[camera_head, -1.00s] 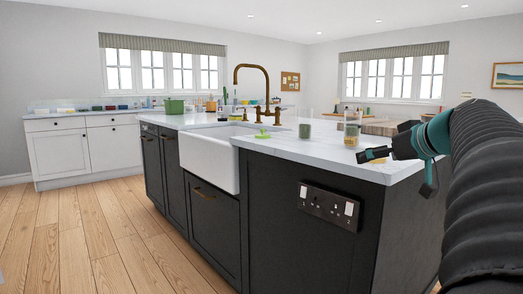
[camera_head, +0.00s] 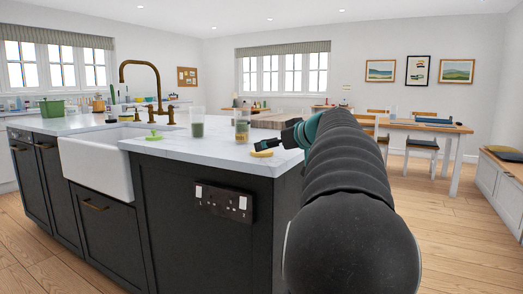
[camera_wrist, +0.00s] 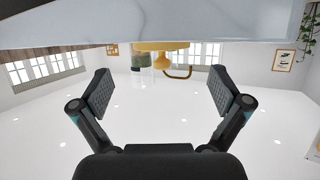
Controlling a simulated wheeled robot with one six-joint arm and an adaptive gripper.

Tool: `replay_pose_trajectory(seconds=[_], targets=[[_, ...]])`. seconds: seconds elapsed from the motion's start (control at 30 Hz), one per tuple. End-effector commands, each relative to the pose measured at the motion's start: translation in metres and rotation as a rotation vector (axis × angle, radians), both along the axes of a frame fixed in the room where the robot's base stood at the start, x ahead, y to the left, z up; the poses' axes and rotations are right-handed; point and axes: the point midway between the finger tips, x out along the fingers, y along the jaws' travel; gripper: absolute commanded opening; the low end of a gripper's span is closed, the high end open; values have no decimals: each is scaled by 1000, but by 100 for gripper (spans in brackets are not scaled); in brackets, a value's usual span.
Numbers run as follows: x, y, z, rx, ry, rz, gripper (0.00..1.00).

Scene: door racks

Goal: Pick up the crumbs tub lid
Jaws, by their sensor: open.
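A small flat yellow lid (camera_head: 262,154), which I take for the crumbs tub lid, lies on the white island worktop near its front right corner. My gripper (camera_head: 268,145) is open beside and just above it in the head view. In the wrist view, which is upside down, the lid (camera_wrist: 160,45) shows beyond and between the spread fingers (camera_wrist: 160,95), with nothing held. A clear tub with yellowish contents (camera_head: 242,128) stands open behind the lid. My arm hides part of the worktop to the right.
A clear tub with green contents (camera_head: 198,124) and a green lid (camera_head: 154,136) stand left of the lid on the worktop (camera_head: 190,147). A brass tap (camera_head: 157,80) and white sink (camera_head: 95,165) are further left. A wooden block (camera_head: 275,119) is behind.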

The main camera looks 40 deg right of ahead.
Motion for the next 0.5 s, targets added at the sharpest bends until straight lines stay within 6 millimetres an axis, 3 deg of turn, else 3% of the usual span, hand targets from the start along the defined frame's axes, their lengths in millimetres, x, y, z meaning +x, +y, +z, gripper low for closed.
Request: replay_pose_trajectory(seconds=[0.17, 0.5], targets=[[10, 1, -2, 0, 0, 1, 99], [49, 3, -16, 0, 0, 1, 99]])
